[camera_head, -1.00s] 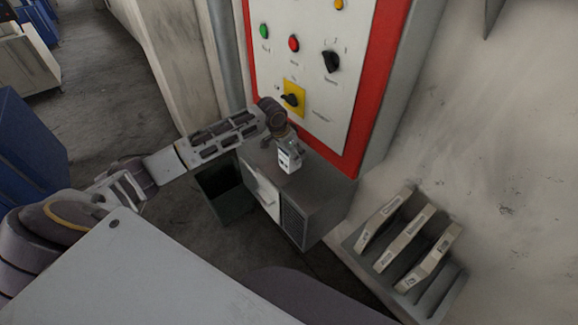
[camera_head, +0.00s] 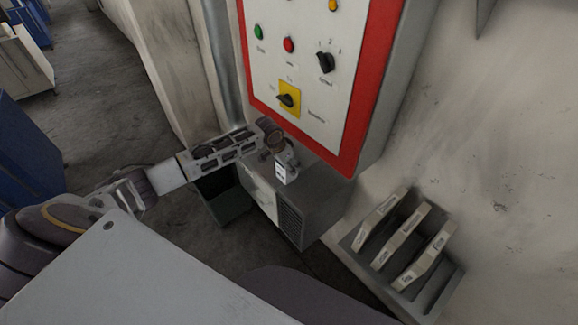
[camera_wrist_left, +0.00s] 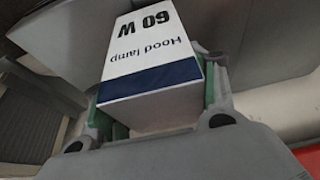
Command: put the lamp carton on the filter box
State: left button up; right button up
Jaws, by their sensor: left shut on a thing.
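The lamp carton (camera_head: 281,173) is a small white box with a dark band, in the middle of the head view. In the left wrist view the carton (camera_wrist_left: 150,50) reads "Hood lamp 60 W" and has a blue band. My left gripper (camera_head: 282,160) is shut on it, with a green-lined finger on each side. The filter box (camera_head: 318,196) is a grey box with a louvred side below the control cabinet. The carton shows over its top; I cannot tell whether they touch. My right gripper is not in view.
A control cabinet (camera_head: 368,100) with a red border and knobs rises just behind the filter box. A dark open bin (camera_head: 226,203) stands left of the box. A grey rack (camera_head: 437,297) with several labelled binders is at right.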

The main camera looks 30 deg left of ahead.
pick_arm(q)
jog(key=shift+f, duration=0.6)
jog(key=o, duration=1.1)
jog(key=shift+o, duration=0.2)
jog(key=shift+r, duration=0.15)
jog(key=v, duration=1.1)
jog(key=shift+s+r, duration=0.2)
jog(key=shift+r, duration=0.15)
jog(key=shift+f, duration=0.1)
